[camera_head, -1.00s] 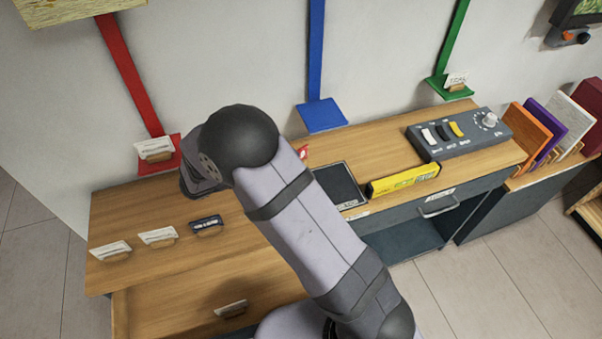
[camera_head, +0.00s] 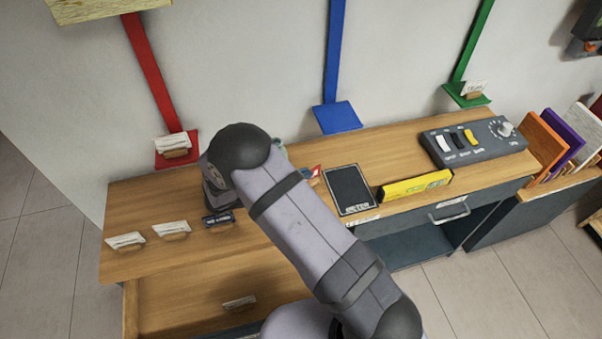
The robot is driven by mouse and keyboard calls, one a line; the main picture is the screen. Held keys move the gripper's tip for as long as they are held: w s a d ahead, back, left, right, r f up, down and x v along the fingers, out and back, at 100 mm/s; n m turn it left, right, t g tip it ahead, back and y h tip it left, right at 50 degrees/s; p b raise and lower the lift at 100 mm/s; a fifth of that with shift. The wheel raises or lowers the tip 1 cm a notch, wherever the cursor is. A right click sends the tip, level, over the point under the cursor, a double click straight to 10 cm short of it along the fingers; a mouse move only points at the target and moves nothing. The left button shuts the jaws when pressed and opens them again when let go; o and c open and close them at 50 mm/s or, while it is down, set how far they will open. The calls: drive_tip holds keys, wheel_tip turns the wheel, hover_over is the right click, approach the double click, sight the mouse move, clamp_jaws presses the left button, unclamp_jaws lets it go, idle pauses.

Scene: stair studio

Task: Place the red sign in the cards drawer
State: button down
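A small red piece (camera_head: 314,172), possibly the red sign, shows on the desk just behind my arm, left of the black METER panel; my arm hides part of it. An open wooden drawer (camera_head: 165,298) at the lower left has a small pale card (camera_head: 239,302) in it. I cannot read a drawer name there. My gripper (camera_head: 216,200) is left of the red piece, low over the desk near a small dark label block (camera_head: 218,218). Its fingers are not clear, so I cannot see whether it is open or holds anything.
Two white cards in holders (camera_head: 125,240) stand at the desk's left. A yellow bar (camera_head: 415,184) and a grey switch box (camera_head: 474,142) lie to the right. Red (camera_head: 177,150), blue (camera_head: 337,117) and green (camera_head: 466,95) shelves are on the wall.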

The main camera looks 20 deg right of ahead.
drive_tip(key=shift+f, duration=0.2)
drive_tip(key=c, duration=2)
unclamp_jaws()
drive_tip(key=shift+r, duration=0.2)
drive_tip(key=shift+a, duration=0.1)
drive_tip(key=b+v, duration=0.3)
drive_tip(key=v, duration=0.7)
drive_tip(key=shift+s+a, duration=0.15)
drive_tip(key=shift+a, duration=0.05)
drive_tip(key=shift+s+a+r+b, duration=0.3)
drive_tip(key=shift+a+r, duration=0.1)
drive_tip(key=shift+a, duration=0.2)
